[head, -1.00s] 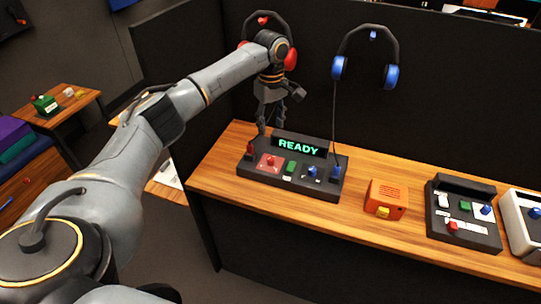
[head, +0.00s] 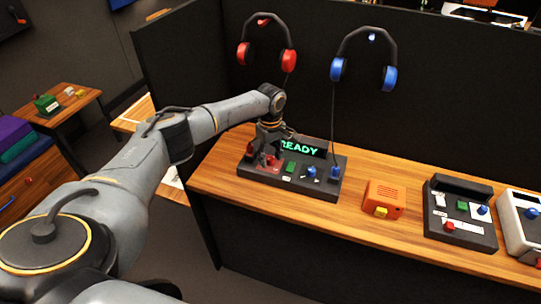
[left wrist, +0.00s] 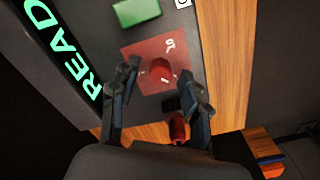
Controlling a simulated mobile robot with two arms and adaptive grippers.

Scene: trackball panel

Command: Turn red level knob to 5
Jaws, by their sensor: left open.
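The dark trackball panel (head: 310,187) lies on the wooden counter, its display reading READY. The red level knob (left wrist: 160,68) sits on a red square plate (left wrist: 150,50) with small white marks; the digits are too small to read surely. My left gripper (left wrist: 162,80) is open, with its fingertips on either side of the knob and apart from each other. In the head view my left gripper (head: 266,160) hangs over the panel's left part and hides most of the red knob. I cannot tell whether the fingers touch the knob. My right gripper is not in view.
A green button (head: 291,166) and a blue knob (head: 311,172) sit right of the red plate. A red plug (left wrist: 178,128) is close to the fingers. Red headphones (head: 240,54) and blue headphones (head: 390,78) hang behind. An orange box (head: 384,197) stands to the right.

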